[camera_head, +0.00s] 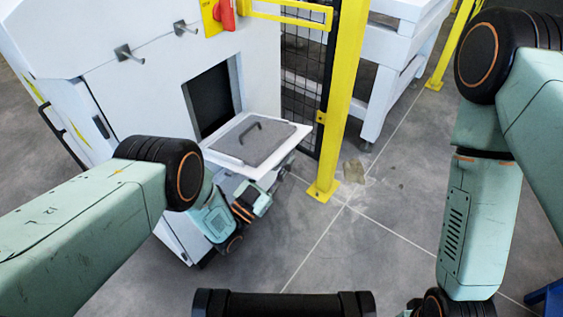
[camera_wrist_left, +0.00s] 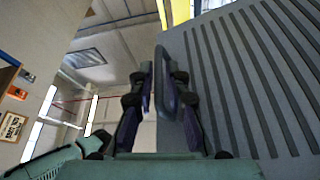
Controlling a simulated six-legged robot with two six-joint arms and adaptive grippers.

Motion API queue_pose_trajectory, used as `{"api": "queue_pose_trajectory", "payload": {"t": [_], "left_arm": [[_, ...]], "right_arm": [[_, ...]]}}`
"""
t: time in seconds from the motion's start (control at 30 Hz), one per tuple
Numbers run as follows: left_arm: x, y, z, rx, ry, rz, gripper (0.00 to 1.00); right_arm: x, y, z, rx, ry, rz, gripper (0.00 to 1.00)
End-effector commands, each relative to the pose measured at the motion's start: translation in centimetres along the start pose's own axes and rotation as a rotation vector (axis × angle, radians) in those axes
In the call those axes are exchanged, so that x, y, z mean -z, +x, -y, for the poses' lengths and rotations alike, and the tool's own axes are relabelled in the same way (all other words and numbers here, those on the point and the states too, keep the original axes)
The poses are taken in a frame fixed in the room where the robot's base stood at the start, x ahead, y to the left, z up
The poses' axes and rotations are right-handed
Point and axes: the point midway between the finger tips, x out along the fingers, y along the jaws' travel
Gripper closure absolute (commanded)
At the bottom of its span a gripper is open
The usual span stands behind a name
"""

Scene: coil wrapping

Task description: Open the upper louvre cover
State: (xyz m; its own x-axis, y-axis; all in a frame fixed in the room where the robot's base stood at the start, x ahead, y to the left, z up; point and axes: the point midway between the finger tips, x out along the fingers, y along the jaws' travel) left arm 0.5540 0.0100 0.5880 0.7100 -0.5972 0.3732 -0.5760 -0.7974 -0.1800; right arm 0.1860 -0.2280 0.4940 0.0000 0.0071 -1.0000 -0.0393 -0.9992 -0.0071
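The upper louvre cover (camera_head: 257,142) is a grey panel in a white frame on the white cabinet's front. It lies folded out, roughly level, below a dark rectangular opening (camera_head: 211,101). In the head view, my left gripper (camera_head: 250,200) is below the cover, partly hidden. My right gripper is out of view.
The white cabinet (camera_head: 130,80) carries two hooks and a red switch (camera_head: 227,14) on a yellow plate. A yellow post (camera_head: 340,100) and dark mesh fence stand right of the cover. A white frame table (camera_head: 395,60) stands behind. Grey floor (camera_head: 385,235) in front is clear.

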Motion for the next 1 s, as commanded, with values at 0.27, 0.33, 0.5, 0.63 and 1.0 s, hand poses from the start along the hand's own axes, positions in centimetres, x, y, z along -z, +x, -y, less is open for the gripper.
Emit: {"api": "queue_pose_trajectory", "payload": {"t": [0.27, 0.33, 0.5, 0.63, 1.0], "left_arm": [[0.2, 0.0, 0.0, 0.001, 0.002, -0.004, 0.69], [0.2, 0.0, 0.0, 0.001, 0.002, -0.004, 0.69], [0.2, -0.7, 0.0, 0.001, 0.001, -0.003, 0.69], [0.1, -2.6, 0.0, 0.003, 0.001, -0.001, 0.69], [0.2, -7.3, 0.0, 0.001, 0.002, -0.003, 0.69]], "right_arm": [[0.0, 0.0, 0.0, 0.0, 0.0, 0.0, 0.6], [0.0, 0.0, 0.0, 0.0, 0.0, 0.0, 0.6], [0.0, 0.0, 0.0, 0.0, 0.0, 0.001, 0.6], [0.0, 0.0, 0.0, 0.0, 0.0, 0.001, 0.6], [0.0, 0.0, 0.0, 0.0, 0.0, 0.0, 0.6]]}}
